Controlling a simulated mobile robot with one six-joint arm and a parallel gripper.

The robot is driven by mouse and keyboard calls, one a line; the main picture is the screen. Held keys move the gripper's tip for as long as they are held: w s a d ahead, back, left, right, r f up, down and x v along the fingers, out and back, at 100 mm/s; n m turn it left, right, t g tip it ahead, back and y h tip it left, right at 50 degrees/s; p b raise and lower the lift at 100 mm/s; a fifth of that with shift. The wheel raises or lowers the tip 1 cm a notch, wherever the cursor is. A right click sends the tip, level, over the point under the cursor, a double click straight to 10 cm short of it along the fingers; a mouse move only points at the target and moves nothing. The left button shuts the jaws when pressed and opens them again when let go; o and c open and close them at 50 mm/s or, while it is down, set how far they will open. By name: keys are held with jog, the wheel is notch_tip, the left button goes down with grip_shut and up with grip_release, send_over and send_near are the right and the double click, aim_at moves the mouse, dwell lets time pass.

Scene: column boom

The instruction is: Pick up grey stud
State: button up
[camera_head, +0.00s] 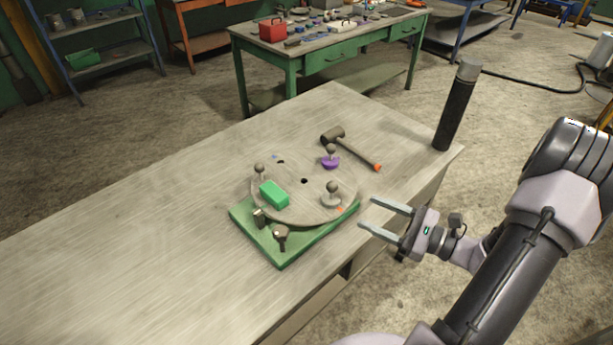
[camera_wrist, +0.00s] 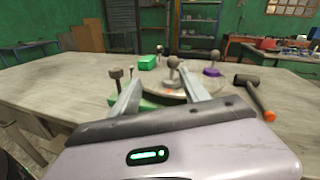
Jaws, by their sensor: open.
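A grey stud (camera_head: 331,197) with a dark ball knob stands upright near the right edge of a round grey disc (camera_head: 298,205). In the wrist view the stud (camera_wrist: 174,75) shows ahead between the finger lines. A second grey-looking stud (camera_head: 259,174) stands at the disc's left edge. A stud with a purple base (camera_head: 331,162) stands at its far side. A green block (camera_head: 274,195) lies on the disc. My gripper (camera_head: 368,214) is open and empty, right of the disc, fingers pointing at it, apart from every stud. It also shows in the wrist view (camera_wrist: 160,80).
The disc sits on a green base plate (camera_head: 281,257) on the bench (camera_head: 130,235). Two dark upright pieces (camera_head: 281,236) (camera_head: 259,217) stand at the plate's front corner. A hammer (camera_head: 352,150) lies behind the disc. A tall dark cylinder (camera_head: 455,108) stands at the bench's right corner. The bench's left is clear.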

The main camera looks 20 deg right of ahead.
aim_at(331, 196)
jog(key=shift+m+t+h, duration=0.4)
jog(key=shift+m+t, duration=0.1)
jog(key=shift+m, duration=0.1)
jog(key=b+x, duration=0.1)
jog(key=x, duration=0.2)
jog(key=d+x, duration=0.1)
jog(key=x, duration=0.3)
jog(key=w+f+b+x, duration=0.1)
jog(key=x, duration=0.2)
jog(key=shift+w+b, duration=0.25)
jog(key=shift+b, duration=0.1)
jog(key=b+x, duration=0.1)
jog(key=x, duration=0.4)
jog(key=shift+w+r, duration=0.15)
jog(key=shift+w, duration=0.2)
grip_shut()
